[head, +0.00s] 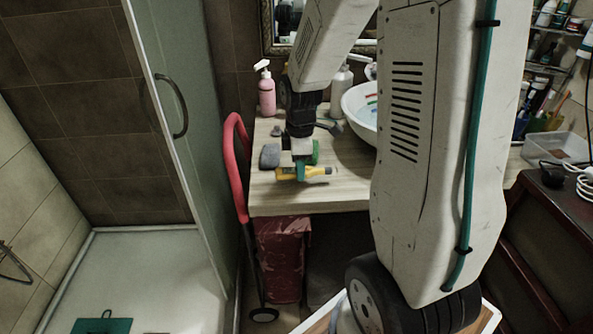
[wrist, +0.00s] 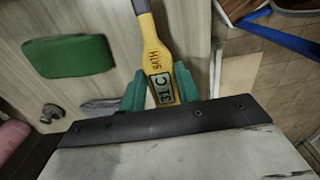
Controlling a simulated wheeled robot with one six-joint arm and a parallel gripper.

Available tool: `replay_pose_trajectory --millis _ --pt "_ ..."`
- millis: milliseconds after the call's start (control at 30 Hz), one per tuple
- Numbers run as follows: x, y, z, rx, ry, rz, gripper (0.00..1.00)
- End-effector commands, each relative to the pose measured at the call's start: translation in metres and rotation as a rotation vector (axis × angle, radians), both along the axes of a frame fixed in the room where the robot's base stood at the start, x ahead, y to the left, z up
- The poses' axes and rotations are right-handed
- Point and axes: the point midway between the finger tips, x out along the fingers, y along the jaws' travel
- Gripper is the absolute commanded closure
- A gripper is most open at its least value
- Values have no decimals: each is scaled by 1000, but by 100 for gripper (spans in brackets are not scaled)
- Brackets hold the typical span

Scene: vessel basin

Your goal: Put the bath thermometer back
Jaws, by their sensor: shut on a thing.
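The bath thermometer is yellow with a dark grey end and a small display reading 31 C, under the word BATH. In the head view the thermometer (head: 318,171) is at the front part of the wooden counter (head: 285,200). I cannot tell whether the thermometer touches the counter. The gripper hides part of it.
A green sponge (wrist: 75,56) and a grey stone-like piece (head: 270,157) lie close by. A pink pump bottle (head: 266,92) stands behind, and a white basin (head: 358,103) is to the right. A red-handled cart (head: 236,160) stands at the counter's left edge.

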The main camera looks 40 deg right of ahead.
Motion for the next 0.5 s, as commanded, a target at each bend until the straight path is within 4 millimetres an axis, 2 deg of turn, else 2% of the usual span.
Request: replay_pose_trajectory --millis 100,167,500 --pt "-2 -3 -19 2 5 -6 94" --pt "-2 -4 -24 1 3 -8 94" --pt "-2 -7 -27 1 1 -11 94"
